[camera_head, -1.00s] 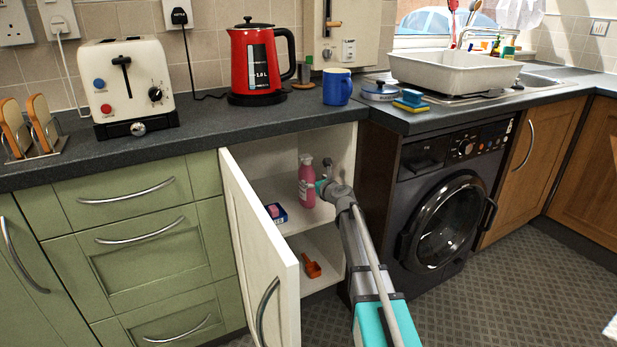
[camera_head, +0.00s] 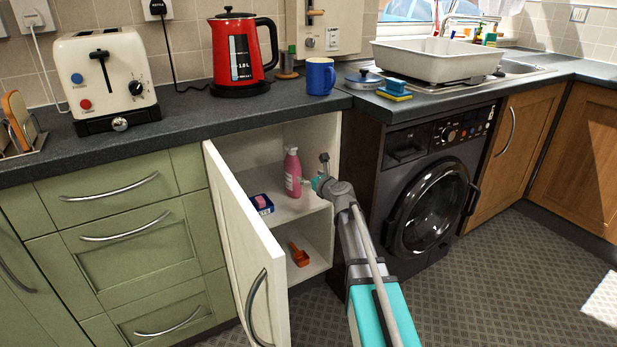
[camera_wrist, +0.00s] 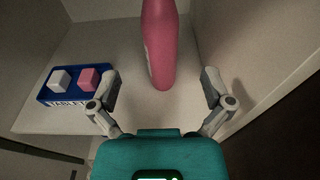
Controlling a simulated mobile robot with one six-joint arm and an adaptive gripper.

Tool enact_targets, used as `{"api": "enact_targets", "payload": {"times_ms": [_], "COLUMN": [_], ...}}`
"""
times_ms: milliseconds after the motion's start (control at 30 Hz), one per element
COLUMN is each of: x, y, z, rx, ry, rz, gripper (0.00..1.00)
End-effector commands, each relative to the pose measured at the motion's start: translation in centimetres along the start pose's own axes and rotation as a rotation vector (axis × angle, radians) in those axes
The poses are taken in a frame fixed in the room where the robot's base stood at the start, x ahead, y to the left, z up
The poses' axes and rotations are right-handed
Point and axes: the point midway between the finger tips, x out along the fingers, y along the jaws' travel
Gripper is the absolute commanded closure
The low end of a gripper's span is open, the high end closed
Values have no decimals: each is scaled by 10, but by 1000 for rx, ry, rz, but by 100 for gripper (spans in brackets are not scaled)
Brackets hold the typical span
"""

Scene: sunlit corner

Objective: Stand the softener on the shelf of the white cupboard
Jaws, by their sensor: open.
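The softener, a pink bottle (camera_head: 292,173), stands upright on the upper shelf (camera_head: 302,206) of the open white cupboard. It also shows in the wrist view (camera_wrist: 160,45), with its top cut off by the frame edge. My gripper (camera_head: 312,184) is at the cupboard opening, just in front of the bottle. In the wrist view my gripper (camera_wrist: 160,90) is open, with one finger on each side of the bottle's lower part and visible gaps between. The white cupboard's door (camera_head: 243,245) stands open to the left.
A blue tablet box (camera_head: 261,204) with a white and a pink cube lies on the shelf left of the bottle. An orange scoop (camera_head: 299,255) lies on the lower level. The washing machine (camera_head: 430,190) is right of the cupboard.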

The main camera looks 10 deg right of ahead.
Motion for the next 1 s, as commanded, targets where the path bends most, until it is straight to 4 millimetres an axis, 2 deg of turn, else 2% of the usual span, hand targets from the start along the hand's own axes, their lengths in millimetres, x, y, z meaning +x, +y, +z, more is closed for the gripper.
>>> {"api": "enact_targets", "payload": {"times_ms": [367,567,767,1000], "x": [0,-7,-27,-70], "y": [1,18,58,110], "z": [0,-9,-34,-85], "rx": [-7,-135,-477,-1029], "ry": [2,39,130,255], "rz": [3,50,187,469], "gripper": [0,0,0,0]}}
